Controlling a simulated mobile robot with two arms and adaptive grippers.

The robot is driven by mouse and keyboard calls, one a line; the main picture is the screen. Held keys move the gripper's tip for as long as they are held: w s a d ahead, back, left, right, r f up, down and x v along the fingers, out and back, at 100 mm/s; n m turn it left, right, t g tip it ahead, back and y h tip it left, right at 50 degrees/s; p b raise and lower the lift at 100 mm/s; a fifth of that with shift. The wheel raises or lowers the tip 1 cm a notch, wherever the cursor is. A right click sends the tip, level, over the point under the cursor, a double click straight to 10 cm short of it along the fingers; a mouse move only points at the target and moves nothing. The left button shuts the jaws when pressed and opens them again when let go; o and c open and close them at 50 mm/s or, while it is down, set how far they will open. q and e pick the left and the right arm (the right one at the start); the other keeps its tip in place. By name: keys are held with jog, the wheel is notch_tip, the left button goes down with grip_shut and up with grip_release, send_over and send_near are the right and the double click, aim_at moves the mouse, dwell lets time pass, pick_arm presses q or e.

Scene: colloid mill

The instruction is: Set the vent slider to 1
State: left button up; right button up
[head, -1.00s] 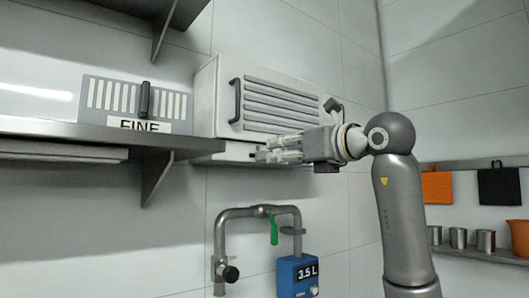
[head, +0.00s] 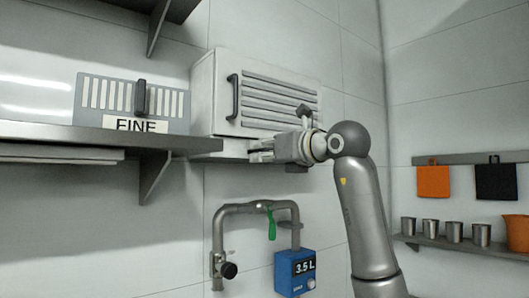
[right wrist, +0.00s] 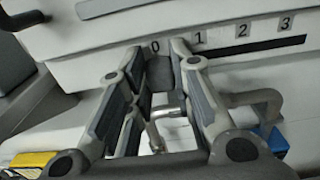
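The white vent box (head: 222,85) with dark louvres and a handle hangs on the wall in the head view. In the right wrist view its lower strip (right wrist: 262,32) carries the marks 0, 1, 2 and 3. A dark slider knob (right wrist: 160,73) sits below the 0. My right gripper (right wrist: 157,58) has its fingers apart, one on each side of the knob; I cannot tell whether either touches it. In the head view the right gripper (head: 256,151) is at the box's lower edge, where the knob is hidden. My left gripper is not in view.
A grey shelf (head: 90,135) at the left holds a panel with a dark slider (head: 140,98) and the label FINE. Below the box are a bent pipe (head: 225,222) with a green lever and a blue 3.5 L meter (head: 294,275). Cups (head: 430,228) stand at the right.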

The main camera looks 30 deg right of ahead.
grip_shut()
jog(key=shift+d, duration=0.1)
jog(key=d, duration=0.2)
jog(key=d+p, duration=0.1)
jog(key=d, duration=0.1)
jog(key=shift+w+d+f+p, duration=0.1)
jog(key=shift+w+p, duration=0.1)
jog(key=shift+p, duration=0.1)
jog(key=o, duration=0.7)
grip_release()
jog(key=shift+s+a, duration=0.1)
jog(key=shift+a, duration=0.25)
jog(key=shift+d, duration=0.2)
